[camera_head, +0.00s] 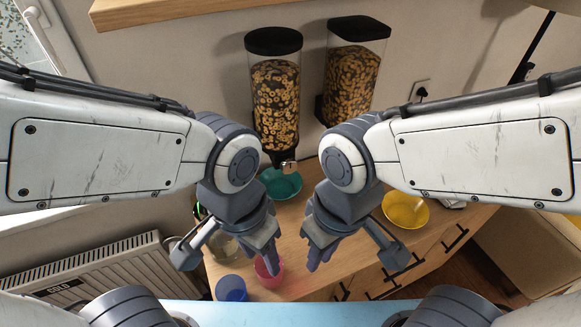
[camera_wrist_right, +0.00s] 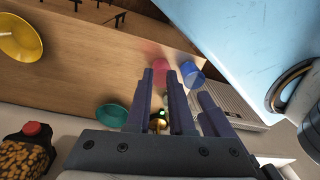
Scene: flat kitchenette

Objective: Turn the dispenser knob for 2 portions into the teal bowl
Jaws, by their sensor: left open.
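The left cereal dispenser (camera_head: 275,95) is a clear hopper of rings with a black lid, fixed to the wall. Its small metallic knob (camera_head: 289,166) shows at the spout, between my two forearms. The teal bowl (camera_head: 281,185) stands on the counter below the spout, and it also shows in the right wrist view (camera_wrist_right: 112,115). My left gripper (camera_head: 268,247) is open and empty, in front of the bowl. My right gripper (camera_head: 318,255) is open and empty beside it; its parted fingers show in the wrist view (camera_wrist_right: 162,85). Neither gripper touches the knob.
A second cereal dispenser (camera_head: 352,75) hangs to the right. A pink cup (camera_head: 267,268) and a blue cup (camera_head: 230,288) stand near the counter's front left. A radiator (camera_head: 110,275) is at the left. The wooden counter (camera_wrist_right: 90,60) has free room between the bowls.

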